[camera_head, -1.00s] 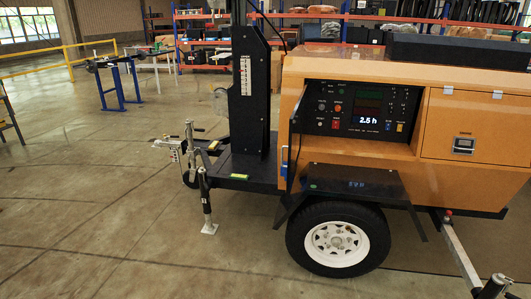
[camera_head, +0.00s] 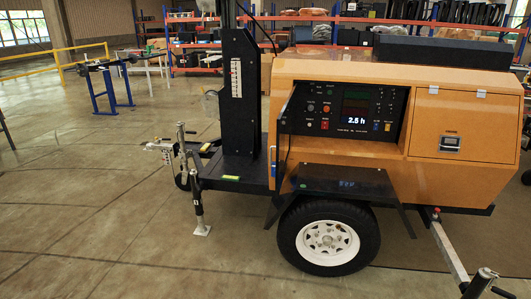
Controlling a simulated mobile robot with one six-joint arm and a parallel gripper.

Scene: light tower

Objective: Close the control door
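The control door (camera_head: 285,130) stands open at the left side of the control panel opening on the orange light tower trailer. It is seen almost edge-on as a thin dark upright panel with an orange edge, so its faces are mostly hidden. The black control panel (camera_head: 352,112) is exposed, with buttons, switches and a lit display reading "2.5 h". My gripper is not in view.
A black fender (camera_head: 345,180) and wheel (camera_head: 327,240) stick out below the panel. Jacks stand at left (camera_head: 198,210) and lower right (camera_head: 480,283). A closed orange door (camera_head: 455,123) is right of the panel. The floor in front and left is clear.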

